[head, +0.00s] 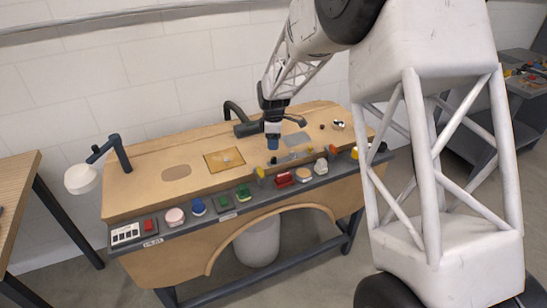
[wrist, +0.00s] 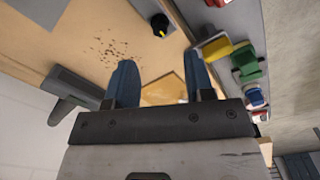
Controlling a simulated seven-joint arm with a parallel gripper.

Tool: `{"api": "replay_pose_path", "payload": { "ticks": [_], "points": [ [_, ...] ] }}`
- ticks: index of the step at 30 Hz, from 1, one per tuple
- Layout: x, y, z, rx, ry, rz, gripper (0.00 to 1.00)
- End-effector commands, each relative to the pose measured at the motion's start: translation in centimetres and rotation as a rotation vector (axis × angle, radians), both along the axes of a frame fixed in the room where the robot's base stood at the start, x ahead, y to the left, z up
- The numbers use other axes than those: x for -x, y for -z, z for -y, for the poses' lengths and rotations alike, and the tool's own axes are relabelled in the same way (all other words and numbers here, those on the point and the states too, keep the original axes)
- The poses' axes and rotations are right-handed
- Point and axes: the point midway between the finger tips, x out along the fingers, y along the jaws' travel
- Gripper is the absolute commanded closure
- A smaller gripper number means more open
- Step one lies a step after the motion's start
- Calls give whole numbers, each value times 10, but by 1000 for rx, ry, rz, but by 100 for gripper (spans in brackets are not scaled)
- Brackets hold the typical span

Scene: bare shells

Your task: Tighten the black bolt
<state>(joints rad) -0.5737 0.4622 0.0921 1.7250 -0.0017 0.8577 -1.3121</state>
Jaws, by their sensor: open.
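My gripper (head: 272,142) points down over the right half of the workbench in the head view, its blue fingers close together from this angle. In the wrist view my gripper (wrist: 160,72) has its two blue fingers apart, with nothing between them. A round black piece with a yellow mark (wrist: 160,25) stands on the bench beyond the fingertips, apart from them; I cannot tell whether it is the black bolt.
The wooden workbench (head: 140,212) has a front strip with several coloured buttons, including a blue one (head: 198,207) and a red one (head: 284,180). A dark bent fixture (head: 247,128) stands behind my gripper. A lamp (head: 82,178) stands at left. The bench's left part is mostly clear.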

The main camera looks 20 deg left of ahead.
Motion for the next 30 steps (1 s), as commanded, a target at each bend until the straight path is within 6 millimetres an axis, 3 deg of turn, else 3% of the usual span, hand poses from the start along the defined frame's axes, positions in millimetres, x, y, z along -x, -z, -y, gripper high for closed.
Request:
{"api": "replay_pose_path", "payload": {
  "ticks": [14, 30],
  "points": [
    [0, 5, 0, 0, 1, 0, 51],
    [0, 61, 0, 0, 1, 0, 51]
  ]
}}
